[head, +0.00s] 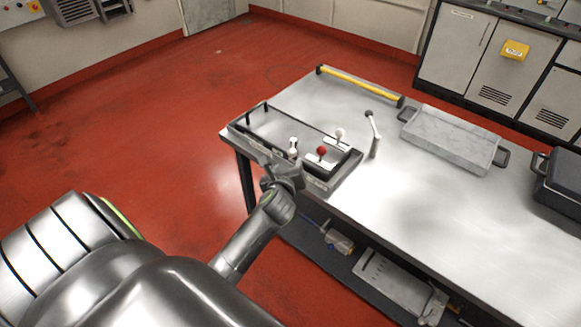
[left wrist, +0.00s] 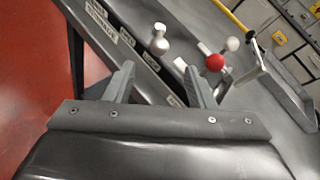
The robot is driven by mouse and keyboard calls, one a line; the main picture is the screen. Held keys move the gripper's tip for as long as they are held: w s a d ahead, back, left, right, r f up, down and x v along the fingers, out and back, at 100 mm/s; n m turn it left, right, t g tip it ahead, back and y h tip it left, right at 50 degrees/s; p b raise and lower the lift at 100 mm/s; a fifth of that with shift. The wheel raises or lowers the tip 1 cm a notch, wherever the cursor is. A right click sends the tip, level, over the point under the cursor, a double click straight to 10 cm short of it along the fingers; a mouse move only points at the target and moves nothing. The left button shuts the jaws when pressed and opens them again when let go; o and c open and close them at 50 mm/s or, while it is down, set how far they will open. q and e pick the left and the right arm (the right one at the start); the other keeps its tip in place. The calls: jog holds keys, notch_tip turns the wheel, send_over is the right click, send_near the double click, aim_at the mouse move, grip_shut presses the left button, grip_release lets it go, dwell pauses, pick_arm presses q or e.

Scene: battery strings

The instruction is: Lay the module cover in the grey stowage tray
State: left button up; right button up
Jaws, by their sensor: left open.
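The grey tray (head: 452,141) with a dark handle at each end lies on the right part of the table, far from my left gripper. A shallow dark-framed unit (head: 246,137) stands at the table's left corner, with several ball-topped levers. I cannot pick out the module cover for certain. My left gripper (head: 287,172) is at the near edge of this unit. My right gripper does not show.
The table (head: 400,205) has clear room in its middle and front. A yellow bar (head: 360,86) lies along the back edge. A grey lever (head: 374,135) stands right of the unit. A dark case (head: 560,182) sits at the right. A lower shelf (head: 320,262) holds equipment.

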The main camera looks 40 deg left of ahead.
pick_arm(q)
jog(key=s+d+f+n+g+h, duration=0.15)
jog(key=s+f+n, duration=0.35)
jog(key=f, duration=0.5)
jog(key=s+f+n+g+h, duration=0.1)
jog(key=s+f+n+g, duration=0.15)
jog(key=s+f, duration=0.5)
jog(key=s+d+f+n+g+h, duration=0.15)
jog(key=s+f+n, duration=0.3)
jog(key=f, duration=0.65)
jog(key=s+d+f+n+g, duration=0.1)
jog(key=s+f+n, duration=0.3)
jog(key=s, duration=0.5)
jog(key=s+d+f+n+g+h, duration=0.1)
jog(key=s+f+n, duration=0.4)
jog(key=s, duration=0.5)
jog(key=s+d+f+n+g, duration=0.1)
jog(key=s+f+n+g, duration=0.2)
jog(key=s, duration=0.7)
notch_tip(320, 180, down, 2)
jog(key=n, duration=0.2)
jog(key=shift+n, duration=0.3)
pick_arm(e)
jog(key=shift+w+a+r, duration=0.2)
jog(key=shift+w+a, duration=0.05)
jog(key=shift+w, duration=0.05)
pick_arm(q)
jog(key=shift+g, duration=0.25)
